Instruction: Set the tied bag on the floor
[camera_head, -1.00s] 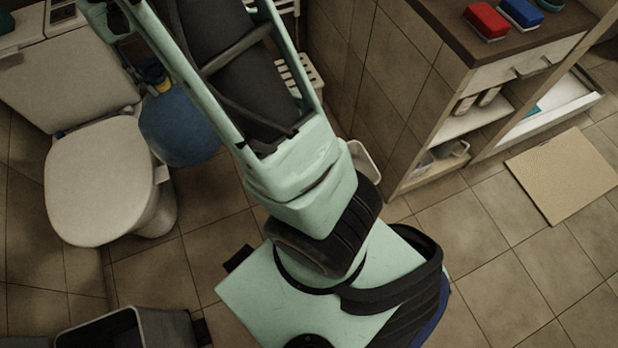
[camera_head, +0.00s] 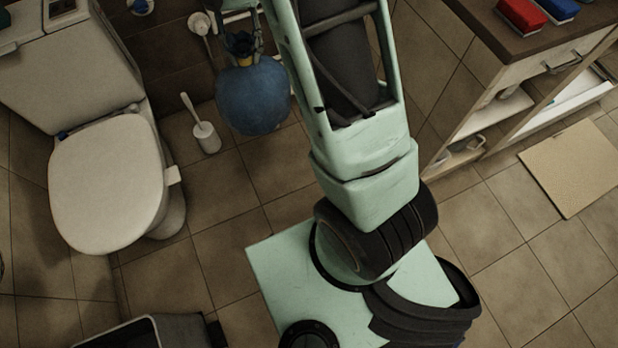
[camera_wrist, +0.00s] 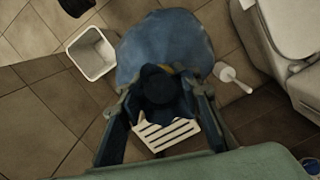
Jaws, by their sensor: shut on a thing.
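The tied bag (camera_head: 253,97) is blue, round and full, with a gathered neck at its top. In the head view it hangs upper centre, right of the toilet. My gripper (camera_head: 240,46) is shut on the neck, above the body of the bag. In the wrist view the bag (camera_wrist: 165,45) fills the top middle, and my gripper's fingers (camera_wrist: 162,90) close around its dark neck. Tiled floor (camera_head: 225,190) shows around and below the bag. I cannot tell for sure whether its underside touches the floor.
A white toilet (camera_head: 105,180) stands left, with a toilet brush (camera_head: 206,136) between it and the bag. A grey bin (camera_head: 150,332) is at bottom left. The wrist view shows a white bin (camera_wrist: 91,54) and a slatted white piece (camera_wrist: 168,133). A cabinet (camera_head: 500,100) stands right.

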